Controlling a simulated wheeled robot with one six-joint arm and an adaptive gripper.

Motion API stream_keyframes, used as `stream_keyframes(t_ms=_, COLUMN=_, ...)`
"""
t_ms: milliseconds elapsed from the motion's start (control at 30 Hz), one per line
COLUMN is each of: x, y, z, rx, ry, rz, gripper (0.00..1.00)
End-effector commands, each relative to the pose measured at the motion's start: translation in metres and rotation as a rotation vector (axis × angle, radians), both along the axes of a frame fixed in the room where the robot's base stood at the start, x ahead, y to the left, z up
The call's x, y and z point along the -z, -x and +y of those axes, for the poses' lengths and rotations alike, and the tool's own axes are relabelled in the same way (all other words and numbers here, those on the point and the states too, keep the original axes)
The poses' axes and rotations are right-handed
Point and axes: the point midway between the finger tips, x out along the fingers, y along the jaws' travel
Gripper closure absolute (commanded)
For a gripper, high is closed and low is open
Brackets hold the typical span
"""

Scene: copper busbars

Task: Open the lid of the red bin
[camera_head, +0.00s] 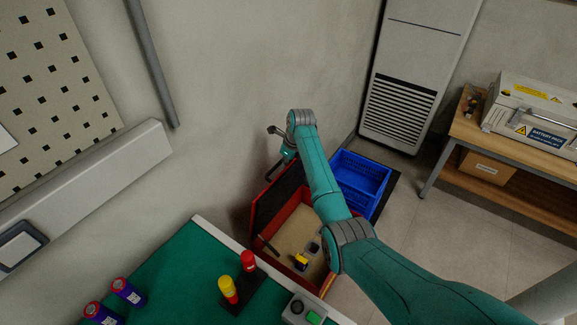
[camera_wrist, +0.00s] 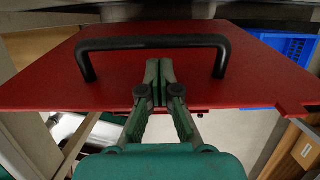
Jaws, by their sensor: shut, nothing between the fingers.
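The red bin (camera_head: 284,264) stands beyond the green-topped table in the head view. Its lid (camera_head: 276,200) is raised and stands steeply tilted, with its dark inner face toward the bin's opening. In the wrist view the lid's red outer face (camera_wrist: 200,88) fills the middle, with a black bar handle (camera_wrist: 150,42) across it. My gripper (camera_head: 270,175) is at the outer side of the raised lid. In the wrist view my gripper (camera_wrist: 158,68) is shut and empty, its fingertips just below the handle bar. I cannot tell whether the fingers touch the lid.
Inside the bin lie a yellow-and-blue item (camera_head: 301,261) and a small grey item (camera_head: 313,248). A blue crate (camera_head: 362,172) stands beside the bin. The wall (camera_head: 225,120) is close to my gripper. A wooden bench (camera_head: 470,135) carries a battery pack (camera_head: 535,115).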

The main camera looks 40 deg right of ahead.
Motion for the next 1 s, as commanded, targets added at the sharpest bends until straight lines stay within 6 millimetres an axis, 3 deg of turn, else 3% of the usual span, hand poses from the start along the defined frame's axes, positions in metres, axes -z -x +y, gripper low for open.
stream_keyframes(t_ms=467, x=-0.008, y=0.002, z=-0.001, rx=0.001, ry=0.001, rz=-0.002, gripper=1.0)
stream_keyframes(t_ms=1000, x=-0.1, y=0.024, z=-0.009, rx=0.0, ry=0.001, rz=-0.003, gripper=1.0)
